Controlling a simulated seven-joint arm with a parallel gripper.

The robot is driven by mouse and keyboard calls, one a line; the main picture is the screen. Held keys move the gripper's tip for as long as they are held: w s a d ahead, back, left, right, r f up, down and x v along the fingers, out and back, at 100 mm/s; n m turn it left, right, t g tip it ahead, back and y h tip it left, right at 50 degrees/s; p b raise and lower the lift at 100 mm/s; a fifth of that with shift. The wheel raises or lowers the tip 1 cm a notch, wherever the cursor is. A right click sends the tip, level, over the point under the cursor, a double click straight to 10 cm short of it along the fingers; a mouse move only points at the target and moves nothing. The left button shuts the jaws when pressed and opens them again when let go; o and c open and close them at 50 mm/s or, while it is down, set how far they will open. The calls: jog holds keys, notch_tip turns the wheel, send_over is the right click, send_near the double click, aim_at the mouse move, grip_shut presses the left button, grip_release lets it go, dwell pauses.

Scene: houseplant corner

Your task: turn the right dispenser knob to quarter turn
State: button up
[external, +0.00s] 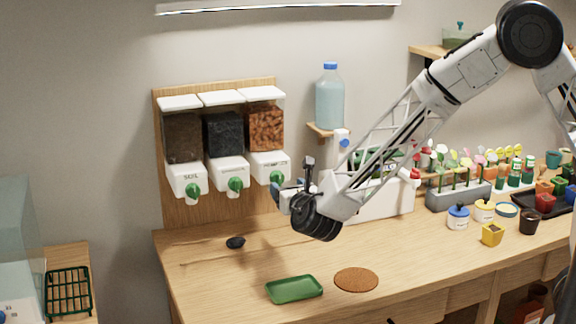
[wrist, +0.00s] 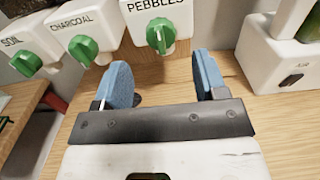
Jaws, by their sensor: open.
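The right dispenser (external: 268,163), labelled PEBBLES and filled with orange-brown pieces, hangs on a wooden back board. Its green knob (external: 277,178) is on the white front and is partly close to my gripper in the external view. In the wrist view the knob (wrist: 160,36) shows fully, with its raised grip roughly upright. My gripper (wrist: 163,76) is open and empty, its two blue fingers spread on either side below the knob and not touching it. In the external view my gripper (external: 291,181) is just right of the knob.
The soil dispenser (external: 186,178) and charcoal dispenser (external: 228,172) stand left of it, with green knobs. A white appliance (wrist: 276,55) with a dark switch is close on the right.

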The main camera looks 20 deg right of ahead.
aim_at(280, 179)
jog(key=shift+w, duration=3.2)
jog(key=c, duration=0.9)
jog(key=shift+m, duration=0.3)
